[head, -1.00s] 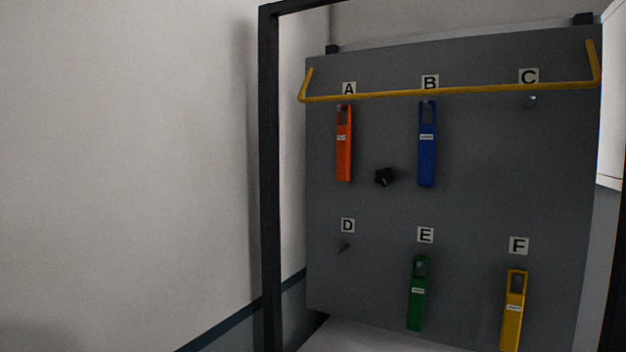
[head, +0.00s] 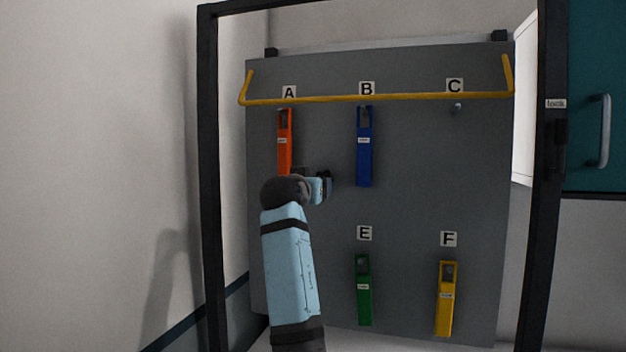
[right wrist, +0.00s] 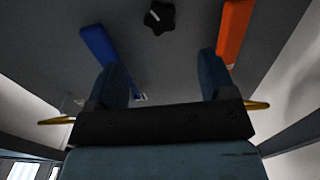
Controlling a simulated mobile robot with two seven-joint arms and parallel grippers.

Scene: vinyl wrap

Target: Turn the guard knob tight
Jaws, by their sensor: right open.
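The guard knob is a black star-shaped knob (right wrist: 159,16) on the grey board (head: 410,210), at the top of the right wrist view. My right gripper (head: 320,185) is in front of the board, below and between the orange tag and the blue tag. In the right wrist view the two fingers of this gripper (right wrist: 163,62) are spread and empty, with the knob beyond their tips and apart from them. A yellow guard bar (head: 410,96) runs across the top of the board. My left gripper is not in view.
An orange tag (head: 284,130) hangs at A and a blue tag (head: 364,150) at B, flanking the knob. Green (head: 364,295) and yellow (head: 446,305) tags hang below. Peg C (head: 457,108) is bare. A black frame post (head: 208,180) stands left, another (head: 548,200) right.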

